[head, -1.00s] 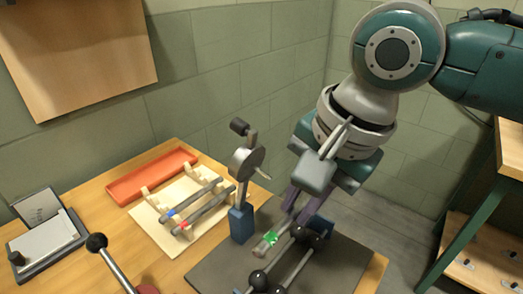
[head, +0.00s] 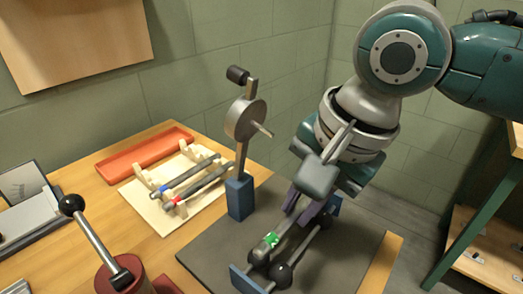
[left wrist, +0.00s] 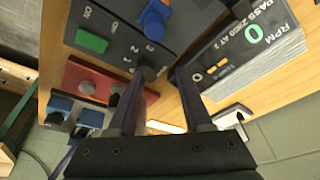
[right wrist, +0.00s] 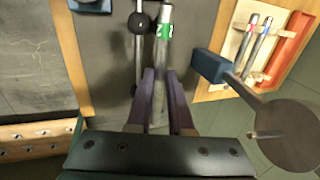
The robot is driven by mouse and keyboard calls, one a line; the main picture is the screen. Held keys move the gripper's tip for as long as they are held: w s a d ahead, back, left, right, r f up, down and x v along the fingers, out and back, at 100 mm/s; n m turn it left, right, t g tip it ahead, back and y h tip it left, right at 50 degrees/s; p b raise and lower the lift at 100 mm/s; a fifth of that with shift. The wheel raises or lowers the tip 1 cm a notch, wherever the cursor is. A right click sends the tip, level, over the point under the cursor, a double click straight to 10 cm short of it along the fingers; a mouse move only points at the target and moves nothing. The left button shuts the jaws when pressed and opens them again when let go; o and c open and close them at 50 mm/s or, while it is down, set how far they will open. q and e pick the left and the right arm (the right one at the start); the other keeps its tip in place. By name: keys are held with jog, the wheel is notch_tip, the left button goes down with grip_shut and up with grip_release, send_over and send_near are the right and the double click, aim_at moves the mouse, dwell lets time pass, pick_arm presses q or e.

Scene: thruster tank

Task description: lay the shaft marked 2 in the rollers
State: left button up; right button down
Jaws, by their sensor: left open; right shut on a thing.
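The shaft marked 2 is a grey rod with a green band (head: 271,240). My right gripper (head: 304,212) is shut on its far part, and its near end hangs at the rollers (head: 281,274). In the right wrist view the green band (right wrist: 165,31) shows a 2, and the shaft lies alongside a rail with a black roller (right wrist: 138,22). I cannot tell whether the shaft touches the rollers. My left gripper (left wrist: 160,78) is open in the left wrist view, near a dark knob (left wrist: 146,72) on a control panel. It is outside the head view.
Two other shafts, banded blue (head: 166,187) and red (head: 180,200), lie on a wooden rack beside an orange tray (head: 140,158). A blue post (head: 240,197) with a grey disc stands left of the rollers. A black-knobbed lever (head: 72,204) stands at front left.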

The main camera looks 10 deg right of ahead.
pick_arm(q)
jog(key=shift+f+b, duration=0.65)
jog(key=shift+f, duration=0.25)
pick_arm(e)
jog(key=shift+f, duration=0.7)
pick_arm(q)
jog(key=shift+f+b, duration=0.35)
jog(key=shift+f, duration=0.05)
pick_arm(e)
jog(key=shift+f, duration=1.2)
jog(key=c, duration=0.7)
grip_release()
jog(key=shift+c, duration=0.2)
pick_arm(q)
notch_tip(320, 180, up, 2)
jog(key=shift+r+p, duration=0.2)
jog(key=shift+p, duration=1)
pick_arm(e)
jog(key=v, duration=1)
jog(key=shift+s, duration=0.1)
